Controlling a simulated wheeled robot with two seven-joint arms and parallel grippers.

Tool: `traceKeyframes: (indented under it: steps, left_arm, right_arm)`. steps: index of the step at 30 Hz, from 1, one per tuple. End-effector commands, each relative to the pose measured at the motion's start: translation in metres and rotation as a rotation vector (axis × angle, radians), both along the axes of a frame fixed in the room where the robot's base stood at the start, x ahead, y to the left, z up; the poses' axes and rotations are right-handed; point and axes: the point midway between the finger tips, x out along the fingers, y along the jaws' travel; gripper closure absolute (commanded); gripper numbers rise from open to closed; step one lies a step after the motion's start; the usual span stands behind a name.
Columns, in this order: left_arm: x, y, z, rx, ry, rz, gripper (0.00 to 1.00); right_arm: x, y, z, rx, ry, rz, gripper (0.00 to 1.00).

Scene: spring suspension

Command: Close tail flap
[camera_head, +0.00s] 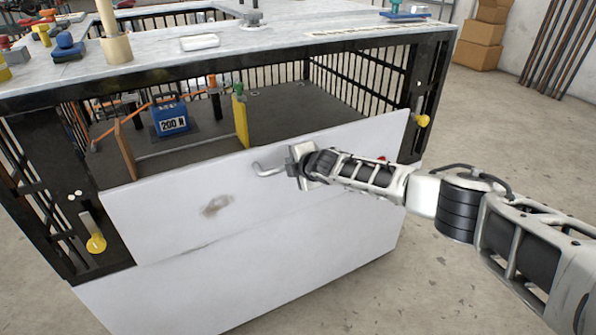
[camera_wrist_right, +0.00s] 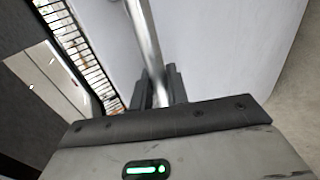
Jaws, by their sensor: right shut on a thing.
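The tail flap (camera_head: 190,210) is the white upper panel on the front of the bench-like unit. Its top edge stands below the tabletop, leaving a wide opening into the barred interior. A curved metal handle (camera_head: 266,171) sits near its top middle. My right gripper (camera_head: 291,168) is shut on this handle. In the right wrist view the handle bar (camera_wrist_right: 142,30) runs between the two dark fingers (camera_wrist_right: 161,85), with the pale flap (camera_wrist_right: 225,50) behind. Yellow-ended latches sit at the left (camera_head: 96,242) and right (camera_head: 422,120) posts. My left gripper is out of view.
Inside stand a blue block marked 200 N (camera_head: 171,116), a wooden divider (camera_head: 125,150) and a yellow upright (camera_head: 241,118). A white lower panel (camera_head: 240,285) lies under the flap. Cardboard boxes (camera_head: 480,45) stand far right; the floor (camera_head: 480,120) before them is clear.

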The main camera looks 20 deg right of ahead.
Motion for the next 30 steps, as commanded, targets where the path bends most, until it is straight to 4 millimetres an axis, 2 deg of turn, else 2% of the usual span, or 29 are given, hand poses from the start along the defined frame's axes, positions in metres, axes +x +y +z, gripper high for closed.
traceKeyframes:
  steps: [25,26,27,28,30]
  left_arm:
    - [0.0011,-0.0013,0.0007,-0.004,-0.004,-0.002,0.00]
    - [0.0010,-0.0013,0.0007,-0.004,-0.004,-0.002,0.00]
    - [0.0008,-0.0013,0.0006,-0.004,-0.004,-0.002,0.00]
    - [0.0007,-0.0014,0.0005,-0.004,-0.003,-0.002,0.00]
    - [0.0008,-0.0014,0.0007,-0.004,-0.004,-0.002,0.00]
  right_arm:
    - [0.0074,0.0054,0.0064,-0.006,0.061,0.004,1.00]
    - [0.0075,0.0056,0.0066,-0.006,0.060,0.004,0.81]
    - [0.0075,0.0055,0.0066,-0.006,0.060,0.004,0.70]
    - [0.0074,0.0054,0.0065,-0.007,0.060,0.003,0.65]
    - [0.0070,0.0053,0.0056,-0.007,0.062,0.003,0.65]
